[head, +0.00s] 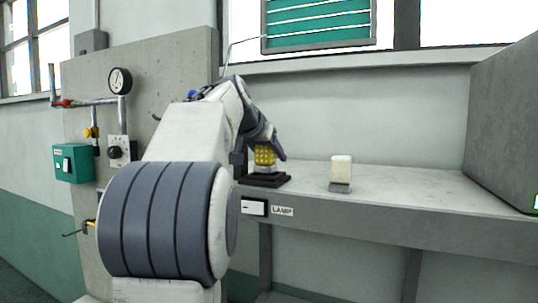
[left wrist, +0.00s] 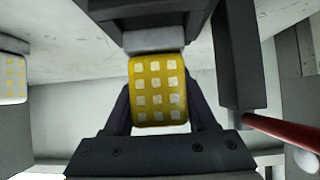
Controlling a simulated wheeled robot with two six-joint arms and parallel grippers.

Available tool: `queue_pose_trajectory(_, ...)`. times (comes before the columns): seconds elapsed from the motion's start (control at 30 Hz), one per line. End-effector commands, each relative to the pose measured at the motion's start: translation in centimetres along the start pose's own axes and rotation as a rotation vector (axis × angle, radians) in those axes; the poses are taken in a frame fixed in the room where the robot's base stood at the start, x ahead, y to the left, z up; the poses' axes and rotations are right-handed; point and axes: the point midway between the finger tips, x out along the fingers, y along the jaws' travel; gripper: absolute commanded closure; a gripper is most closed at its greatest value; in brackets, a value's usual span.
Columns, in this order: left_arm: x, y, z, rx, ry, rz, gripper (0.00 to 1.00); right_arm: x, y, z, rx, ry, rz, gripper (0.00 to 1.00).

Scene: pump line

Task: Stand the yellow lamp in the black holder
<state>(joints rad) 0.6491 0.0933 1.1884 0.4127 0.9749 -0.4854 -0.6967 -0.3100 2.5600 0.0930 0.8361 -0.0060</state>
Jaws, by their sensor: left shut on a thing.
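The black holder (head: 264,181) is a low, stepped block directly under the lamp. The lamp's grey base (left wrist: 152,40) meets the dark holder (left wrist: 150,12) in the left wrist view. I cannot tell whether the base is fully seated or just above it. My right gripper is not in view.
A white lamp with yellow dots (head: 341,170) stands on the counter (head: 400,181) to the right, apart from the holder. A switch (head: 254,207) and a LAMP label (head: 282,211) are on the front edge. A grey block (head: 505,125) closes the right end. The counter between is clear.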

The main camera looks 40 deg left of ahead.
Motion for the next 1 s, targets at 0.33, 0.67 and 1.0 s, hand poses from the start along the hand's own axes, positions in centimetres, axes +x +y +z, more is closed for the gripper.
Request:
queue_pose_trajectory(0.33, -0.02, 0.01, -0.02, 0.0, 0.001, 0.0, 1.0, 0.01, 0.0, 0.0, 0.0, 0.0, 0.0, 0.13)
queue_pose_trajectory(0.67, 0.25, 0.02, 0.37, 0.0, 0.001, 0.0, 1.0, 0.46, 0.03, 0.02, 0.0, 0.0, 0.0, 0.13)
queue_pose_trajectory(1.0, 0.54, 0.02, 0.79, 0.0, 0.001, 0.0, 1.0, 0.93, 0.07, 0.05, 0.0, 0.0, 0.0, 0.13)
